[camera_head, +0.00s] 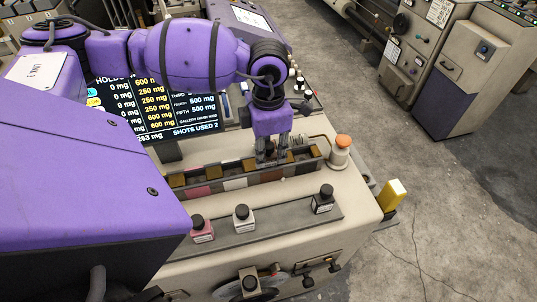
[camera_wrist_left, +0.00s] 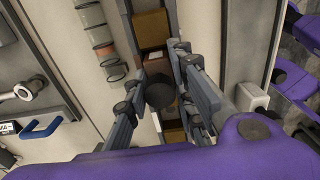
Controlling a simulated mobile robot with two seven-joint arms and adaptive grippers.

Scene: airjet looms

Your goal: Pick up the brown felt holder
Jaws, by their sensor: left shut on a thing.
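A long narrow tray (camera_head: 322,160) on the machine top holds a row of coloured felt holders, among them brown, pink, white and dark red ones. My left gripper (camera_head: 270,158) points down into the tray's right half. In the left wrist view, my left gripper (camera_wrist_left: 160,82) is shut on a reddish-brown piece (camera_wrist_left: 160,72), which looks like the brown felt holder. A dark round part sits between the fingers and hides some of it. The piece still appears to be down in the tray. A lighter brown block (camera_wrist_left: 151,30) lies beyond the fingertips. My right gripper is not in view.
Small bottles with black caps, one pink (camera_head: 202,230), one white (camera_head: 243,219) and one dark (camera_head: 323,200), stand on a strip in front of the tray. An orange-topped cylinder (camera_head: 341,150) stands at its right end. A screen (camera_head: 160,105) is behind.

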